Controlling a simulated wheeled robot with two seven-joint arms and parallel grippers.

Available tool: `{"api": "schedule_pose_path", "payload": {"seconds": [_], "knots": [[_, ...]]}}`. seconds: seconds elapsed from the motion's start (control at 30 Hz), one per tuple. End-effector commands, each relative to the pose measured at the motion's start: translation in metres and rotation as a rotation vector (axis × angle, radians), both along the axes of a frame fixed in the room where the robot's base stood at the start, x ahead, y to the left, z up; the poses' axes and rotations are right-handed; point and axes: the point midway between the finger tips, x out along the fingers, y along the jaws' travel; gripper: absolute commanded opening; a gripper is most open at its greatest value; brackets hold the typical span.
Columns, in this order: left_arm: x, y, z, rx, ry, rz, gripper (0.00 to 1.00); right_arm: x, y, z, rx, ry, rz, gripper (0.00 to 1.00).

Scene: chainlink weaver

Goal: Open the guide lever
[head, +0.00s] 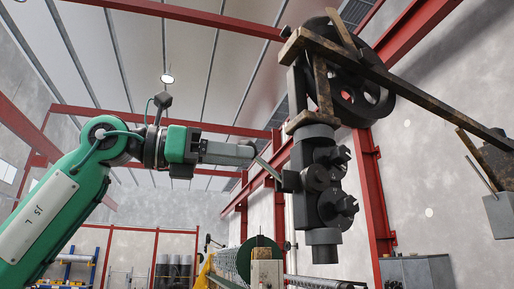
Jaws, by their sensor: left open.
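The guide lever looks to be the thin grey bar (268,168) that slants up and left from the side of the dark machine head (322,190). My left gripper (252,150) comes in from the left on the green arm, with its fingertips at the lever's upper end. The left gripper is open. The fingers are small and overlap the lever's end, so I cannot tell whether they touch it. My right gripper is not in view.
A dark spoked wheel (358,95) and a rusty beam (400,85) sit above the machine head. A grey box (500,214) hangs at the right. Wire mesh (227,263) and a green disc (258,250) lie below. Open air surrounds my arm's left side.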

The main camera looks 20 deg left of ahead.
Motion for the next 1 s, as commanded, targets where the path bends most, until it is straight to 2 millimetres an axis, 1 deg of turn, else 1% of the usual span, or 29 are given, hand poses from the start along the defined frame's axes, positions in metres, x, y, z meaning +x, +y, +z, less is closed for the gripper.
{"api": "schedule_pose_path", "payload": {"seconds": [0.03,0.1,0.3,0.63,0.67,0.7,0.77,0.9,1.0], "knots": [[0.006,-0.009,0.003,0.003,0.001,-0.001,0.5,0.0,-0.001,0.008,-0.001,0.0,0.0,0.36],[0.012,-0.017,0.003,0.001,0.0,0.0,0.5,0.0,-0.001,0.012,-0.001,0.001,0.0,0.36],[0.023,-0.034,0.001,0.0,0.0,0.0,0.5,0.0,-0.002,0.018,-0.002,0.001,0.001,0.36],[0.025,-0.037,0.0,-0.001,-0.001,0.001,0.5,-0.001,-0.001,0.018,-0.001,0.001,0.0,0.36],[0.025,-0.037,0.0,-0.001,-0.001,0.001,0.48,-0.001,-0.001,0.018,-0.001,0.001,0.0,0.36],[0.025,-0.037,0.0,-0.001,-0.001,0.001,0.4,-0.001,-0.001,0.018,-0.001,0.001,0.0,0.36],[0.025,-0.036,0.0,-0.001,-0.001,0.001,0.29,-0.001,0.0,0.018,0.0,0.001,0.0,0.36],[0.025,-0.036,0.0,-0.001,-0.001,0.001,0.01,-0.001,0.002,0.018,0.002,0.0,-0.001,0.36],[0.025,-0.036,0.0,-0.001,-0.001,0.001,0.0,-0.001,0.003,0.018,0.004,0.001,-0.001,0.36]]}}
